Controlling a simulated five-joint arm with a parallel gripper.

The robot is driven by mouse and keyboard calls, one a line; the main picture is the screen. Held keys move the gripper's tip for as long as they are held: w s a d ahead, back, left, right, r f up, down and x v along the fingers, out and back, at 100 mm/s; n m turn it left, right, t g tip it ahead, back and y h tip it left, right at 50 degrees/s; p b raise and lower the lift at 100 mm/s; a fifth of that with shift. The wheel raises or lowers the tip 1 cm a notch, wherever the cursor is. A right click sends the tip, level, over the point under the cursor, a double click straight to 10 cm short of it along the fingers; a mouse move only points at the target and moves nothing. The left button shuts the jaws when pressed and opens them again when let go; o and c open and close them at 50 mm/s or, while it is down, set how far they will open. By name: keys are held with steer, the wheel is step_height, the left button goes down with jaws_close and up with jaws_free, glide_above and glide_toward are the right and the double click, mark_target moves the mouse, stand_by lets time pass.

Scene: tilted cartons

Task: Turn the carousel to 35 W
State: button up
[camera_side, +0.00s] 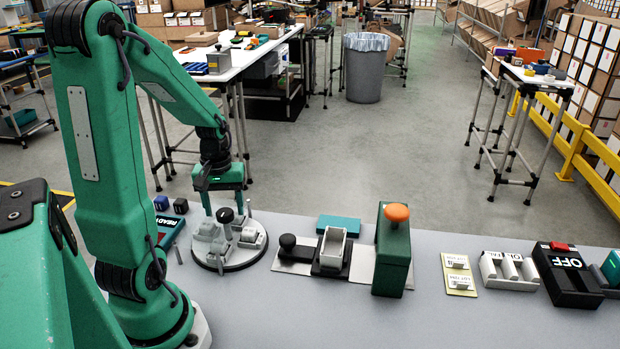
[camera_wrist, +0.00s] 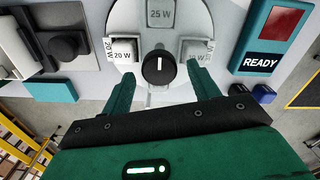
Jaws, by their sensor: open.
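The carousel (camera_side: 236,266) is a round grey disc with several light grey holders around a black knob (camera_side: 225,215). In the wrist view the disc (camera_wrist: 195,18) fills the top middle. The knob (camera_wrist: 158,67) has a white pointer line aimed toward the top of the picture. Holder labels read 20 W (camera_wrist: 122,55) at left and 25 W (camera_wrist: 160,15) at top; the label on the right holder (camera_wrist: 195,50) is too small to read surely. My gripper (camera_wrist: 161,78) is open, its green fingers on either side of the knob, with visible gaps. It points down over the carousel (camera_side: 224,206).
A READY indicator (camera_wrist: 270,40) and small dark blocks (camera_side: 161,203) stand close to the carousel. To its right are a black-knobbed slide (camera_side: 287,242), a green post with an orange button (camera_side: 396,213) and a black OFF switch box (camera_side: 566,275). Bare bench lies in front.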

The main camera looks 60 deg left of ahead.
steer(key=shift+f, duration=0.25)
jaws_close()
